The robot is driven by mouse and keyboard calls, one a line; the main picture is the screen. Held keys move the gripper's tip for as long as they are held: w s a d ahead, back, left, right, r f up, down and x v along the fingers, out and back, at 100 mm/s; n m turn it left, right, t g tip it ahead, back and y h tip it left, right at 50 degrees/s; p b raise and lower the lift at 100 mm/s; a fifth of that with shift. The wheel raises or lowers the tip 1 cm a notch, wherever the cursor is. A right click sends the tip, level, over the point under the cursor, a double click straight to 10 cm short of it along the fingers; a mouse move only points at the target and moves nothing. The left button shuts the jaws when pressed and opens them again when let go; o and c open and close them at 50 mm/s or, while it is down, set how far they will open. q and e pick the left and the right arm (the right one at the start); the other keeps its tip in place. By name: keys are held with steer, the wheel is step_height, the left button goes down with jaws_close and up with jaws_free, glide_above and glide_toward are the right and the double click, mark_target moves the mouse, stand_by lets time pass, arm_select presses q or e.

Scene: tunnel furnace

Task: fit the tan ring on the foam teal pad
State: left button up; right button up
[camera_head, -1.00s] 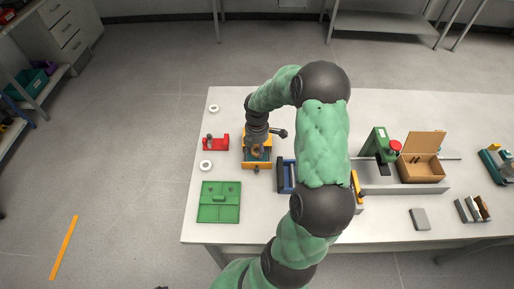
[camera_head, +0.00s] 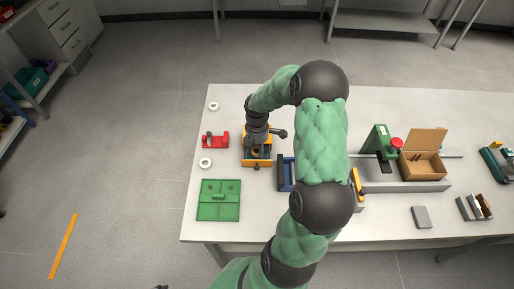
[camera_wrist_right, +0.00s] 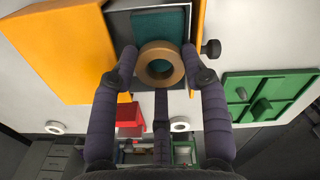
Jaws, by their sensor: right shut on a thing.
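The teal pad (camera_wrist_right: 155,22) lies in a dark square recess, partly covered by the ring and a finger. The ring overlaps the pad's near edge in this view; I cannot tell whether they touch. In the head view my right gripper (camera_head: 257,145) points down over the orange fixture (camera_head: 256,163) and mostly hides the ring and pad. My left gripper is not in view.
A red block (camera_head: 216,141), white rings (camera_head: 205,163) and a green tray (camera_head: 219,212) lie left of the fixture. A blue holder (camera_head: 285,174) stands close on its right. A green press (camera_head: 378,141) and cardboard box (camera_head: 421,167) are farther right.

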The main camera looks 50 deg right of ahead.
steer(key=shift+f, duration=0.15)
steer(key=o, duration=1.2)
steer(key=shift+c, duration=0.2)
steer(key=shift+o, duration=0.6)
steer(key=shift+o, duration=1.4)
step_height(320, 180, up, 7)
steer(key=p, duration=0.5)
steer(key=shift+p, duration=0.4)
